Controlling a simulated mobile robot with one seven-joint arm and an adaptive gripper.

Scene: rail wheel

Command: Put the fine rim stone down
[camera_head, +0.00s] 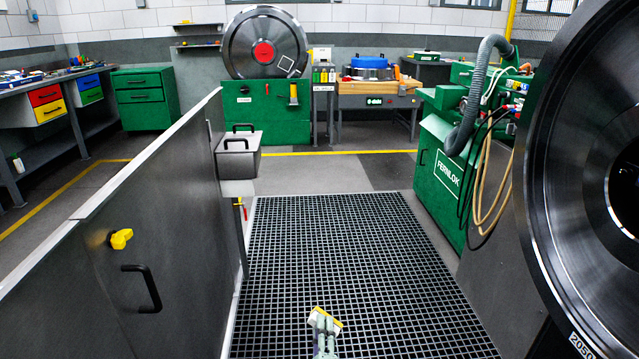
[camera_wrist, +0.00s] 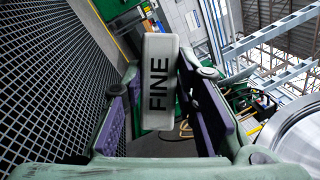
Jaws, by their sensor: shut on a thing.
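The fine rim stone (camera_wrist: 159,82) is a pale block with the word FINE on its face. In the wrist view it stands between the two purple-padded fingers of my gripper (camera_wrist: 165,112), which is shut on it. In the head view the stone (camera_head: 326,318) shows as a small white and yellow piece at the bottom centre. My gripper (camera_head: 325,330) holds it above the floor grating there. The side of the stone away from the wrist camera is hidden.
A large dark wheel (camera_head: 580,180) fills the right side.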

